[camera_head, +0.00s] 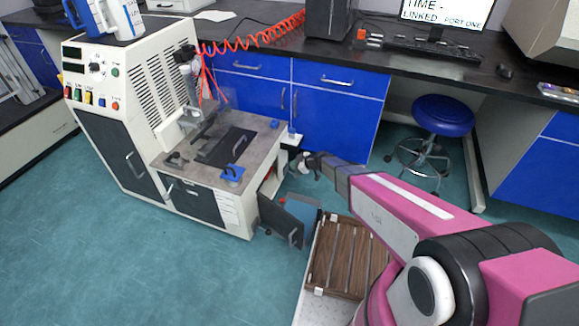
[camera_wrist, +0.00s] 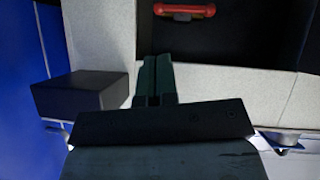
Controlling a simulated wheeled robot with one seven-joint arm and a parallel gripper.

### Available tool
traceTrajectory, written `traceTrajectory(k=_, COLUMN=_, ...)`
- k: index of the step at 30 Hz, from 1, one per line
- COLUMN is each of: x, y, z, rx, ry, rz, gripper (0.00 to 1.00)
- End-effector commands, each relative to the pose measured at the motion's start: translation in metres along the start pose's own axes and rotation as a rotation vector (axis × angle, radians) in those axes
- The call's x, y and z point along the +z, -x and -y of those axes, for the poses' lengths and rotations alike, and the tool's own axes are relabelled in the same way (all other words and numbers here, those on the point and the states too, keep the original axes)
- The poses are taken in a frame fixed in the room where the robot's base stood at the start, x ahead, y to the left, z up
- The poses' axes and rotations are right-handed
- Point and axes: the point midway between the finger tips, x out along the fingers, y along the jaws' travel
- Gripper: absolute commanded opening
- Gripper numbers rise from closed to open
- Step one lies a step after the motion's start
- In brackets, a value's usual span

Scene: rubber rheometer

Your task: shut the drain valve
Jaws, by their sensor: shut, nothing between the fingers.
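A red handle (camera_wrist: 184,11), which looks like the drain valve's, shows at the top of the wrist view. It lies across a dark recess (camera_wrist: 235,35) framed by pale panels. My gripper (camera_wrist: 157,65) is shut and empty, its two dark fingers side by side.
A dark door (camera_head: 282,220) stands open at the machine's lower right. A black block (camera_wrist: 80,94) is left of my fingers. A wooden slatted crate (camera_head: 345,258) stands near my arm. Blue cabinets (camera_head: 335,103) and a blue stool (camera_head: 442,116) are behind. The left floor is clear.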

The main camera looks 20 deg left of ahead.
Motion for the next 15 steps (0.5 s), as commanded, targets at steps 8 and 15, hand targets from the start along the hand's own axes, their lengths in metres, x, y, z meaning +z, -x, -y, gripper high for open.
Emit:
traceTrajectory(k=8, x=0.001, y=-0.055, z=-0.002, rx=-0.001, ry=0.000, rz=0.000, gripper=0.00)
traceTrajectory(k=15, x=0.001, y=-0.097, z=-0.001, rx=-0.001, ry=0.000, rz=0.000, gripper=0.00)
